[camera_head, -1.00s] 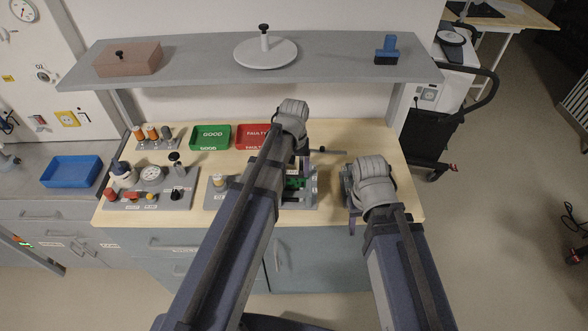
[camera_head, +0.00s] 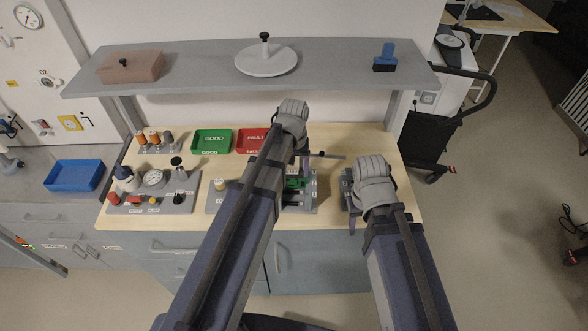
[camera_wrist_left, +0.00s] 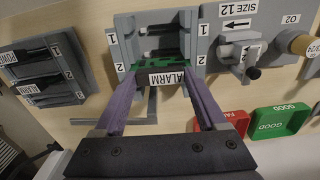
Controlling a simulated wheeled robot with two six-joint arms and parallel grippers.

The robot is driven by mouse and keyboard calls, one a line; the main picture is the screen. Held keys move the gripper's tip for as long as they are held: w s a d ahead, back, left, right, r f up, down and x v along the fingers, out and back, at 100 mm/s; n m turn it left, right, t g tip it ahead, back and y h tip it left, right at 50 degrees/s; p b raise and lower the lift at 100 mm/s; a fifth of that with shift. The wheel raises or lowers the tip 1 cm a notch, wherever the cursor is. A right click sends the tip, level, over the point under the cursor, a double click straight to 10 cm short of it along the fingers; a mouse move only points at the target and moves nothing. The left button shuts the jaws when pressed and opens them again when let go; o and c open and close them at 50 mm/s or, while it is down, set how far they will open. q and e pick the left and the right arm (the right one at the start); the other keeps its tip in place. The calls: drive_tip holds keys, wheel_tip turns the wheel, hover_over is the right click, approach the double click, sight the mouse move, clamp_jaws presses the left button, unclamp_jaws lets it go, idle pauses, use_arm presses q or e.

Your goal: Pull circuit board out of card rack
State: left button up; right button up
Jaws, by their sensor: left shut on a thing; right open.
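The green circuit board (camera_wrist_left: 180,65) carries a white ALARM label and shows in the left wrist view at the slot marked 2 of the grey card rack (camera_wrist_left: 123,50). My left gripper (camera_wrist_left: 165,82) has its purple fingers shut on the board at the label. How deep the board sits in the slot I cannot tell. In the head view the green board (camera_head: 292,183) shows beside my left arm, which hides much of the rack. My right gripper (camera_head: 351,205) is open, right of the rack near the bench's right side; its fingers are mostly hidden.
A second grey slotted unit (camera_wrist_left: 50,75) stands left in the left wrist view. A green GOOD tray (camera_head: 211,141) and a red tray (camera_head: 251,139) lie behind. A grey panel with a gauge (camera_head: 153,178) is on the left. A shelf (camera_head: 330,72) overhangs the bench.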

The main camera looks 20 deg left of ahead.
use_arm(q)
drive_tip(key=shift+r+p, duration=2.9)
drive_tip(key=shift+r, duration=0.25)
